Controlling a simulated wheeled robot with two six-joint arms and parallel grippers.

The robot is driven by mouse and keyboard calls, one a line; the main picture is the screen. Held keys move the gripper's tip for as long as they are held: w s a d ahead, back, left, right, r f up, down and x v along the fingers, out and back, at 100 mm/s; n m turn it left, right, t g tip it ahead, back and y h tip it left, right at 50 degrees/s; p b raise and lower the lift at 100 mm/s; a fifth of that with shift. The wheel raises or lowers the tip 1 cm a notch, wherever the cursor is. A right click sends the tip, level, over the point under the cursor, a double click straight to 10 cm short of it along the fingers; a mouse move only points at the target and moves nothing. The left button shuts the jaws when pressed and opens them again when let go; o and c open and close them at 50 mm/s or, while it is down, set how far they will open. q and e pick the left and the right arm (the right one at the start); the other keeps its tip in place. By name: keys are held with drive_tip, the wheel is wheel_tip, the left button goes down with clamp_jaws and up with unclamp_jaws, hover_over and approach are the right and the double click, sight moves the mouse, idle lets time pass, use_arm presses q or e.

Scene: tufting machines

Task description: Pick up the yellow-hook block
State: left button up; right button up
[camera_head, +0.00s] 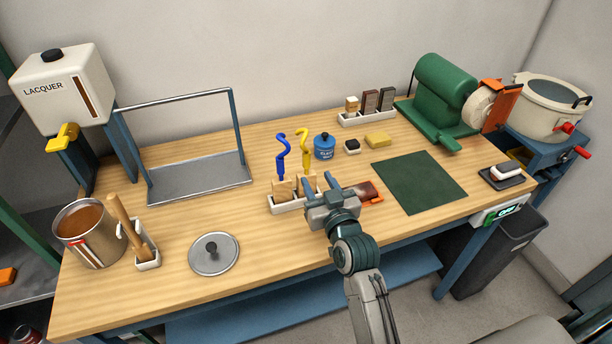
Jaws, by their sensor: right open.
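The yellow-hook block has a curled yellow hook (304,146) on top of a light wooden block (307,183). It stands upright in a white rack (285,206) near the middle of the workbench. A similar block with a blue hook (283,152) stands just left of it in the same rack. My right gripper (321,184) is open, over the right part of the rack and close to the yellow-hook block. Its fingers partly hide the rack and the lower part of the blocks. I cannot tell whether a finger touches the block. My left gripper is not in view.
A blue jar (324,147), a small black-topped block (352,146) and a yellow block (377,140) stand behind. A green mat (419,182) lies right. A metal stand (199,180) and round lid (213,254) are left. The bench front is mostly clear.

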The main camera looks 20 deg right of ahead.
sight(308, 163)
drive_tip(key=w, duration=0.3)
drive_tip(key=shift+w+p, duration=0.15)
drive_tip(key=shift+p, duration=0.2)
drive_tip(key=w+p, duration=0.2)
drive_tip(key=w, duration=0.2)
drive_tip(key=shift+w+a+r+p, duration=0.1)
drive_tip(key=shift+w+r+p, duration=0.05)
drive_tip(key=shift+w+p, duration=0.2)
drive_tip(key=shift+w+f, duration=0.2)
drive_tip(key=shift+w, duration=0.1)
drive_tip(key=shift+s, duration=0.1)
drive_tip(key=shift+c, duration=0.6)
clamp_jaws()
